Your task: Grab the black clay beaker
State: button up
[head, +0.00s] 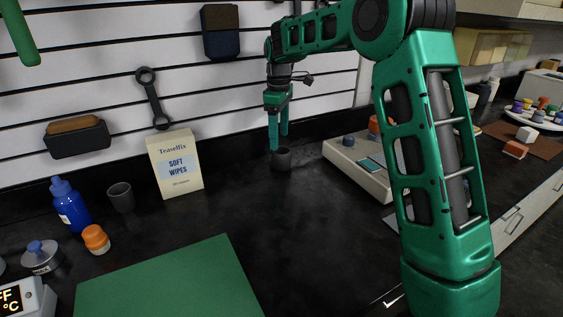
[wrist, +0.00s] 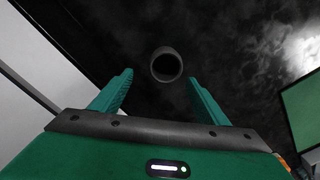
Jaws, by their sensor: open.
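A small dark beaker (head: 281,159) stands upright on the black counter near the back wall, just left of a beige device. My gripper (head: 279,143) is directly above it, pointing down, with its green fingers apart. In the wrist view the beaker's round open mouth (wrist: 166,66) lies ahead of and between the two fingertips of my gripper (wrist: 158,82). I cannot tell if the fingers overlap the beaker's height. A second dark grey cup (head: 121,197) stands at the left, beside the wipes box.
The beige device (head: 358,168) is close on the beaker's right. A green mat (head: 170,285) lies in front; the counter between is clear.

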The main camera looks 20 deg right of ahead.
aim_at(282, 158)
notch_tip(282, 158, down, 2)
jog(key=shift+f, duration=0.1)
jog(key=shift+s+f, duration=0.2)
jog(key=shift+f, duration=1.2)
jog(key=shift+s+f, duration=0.2)
jog(key=shift+f, duration=1.15)
jog(key=shift+c, duration=0.3)
